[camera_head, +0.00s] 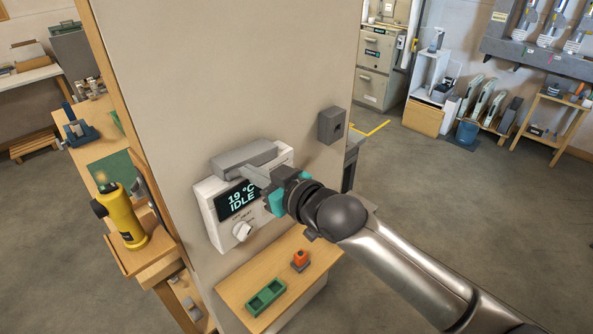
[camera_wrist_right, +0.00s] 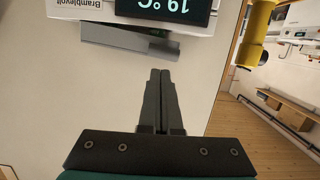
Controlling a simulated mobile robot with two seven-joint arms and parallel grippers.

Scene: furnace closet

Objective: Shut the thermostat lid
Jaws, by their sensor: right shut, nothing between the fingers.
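The white thermostat (camera_head: 214,226) is fixed to the beige wall panel, its dark display reading 19 °C IDLE, with a white knob (camera_head: 242,231) below. Its grey lid (camera_head: 243,156) is raised, sticking out above the uncovered display. In the right wrist view the thermostat (camera_wrist_right: 75,8) appears upside down at the top, with the lid (camera_wrist_right: 115,42) as a grey bar. My right gripper (camera_head: 254,175) is shut and empty, its fingertips close to the lid's right part. They also show in the wrist view (camera_wrist_right: 159,73). I cannot tell whether they touch the lid. My left gripper is not in view.
A small wooden shelf (camera_head: 238,289) below the thermostat holds a green tray (camera_head: 265,297) and an orange-topped item (camera_head: 300,259). A grey box (camera_head: 332,125) sticks out of the panel to the right. A yellow cylinder (camera_head: 122,217) stands left of the panel.

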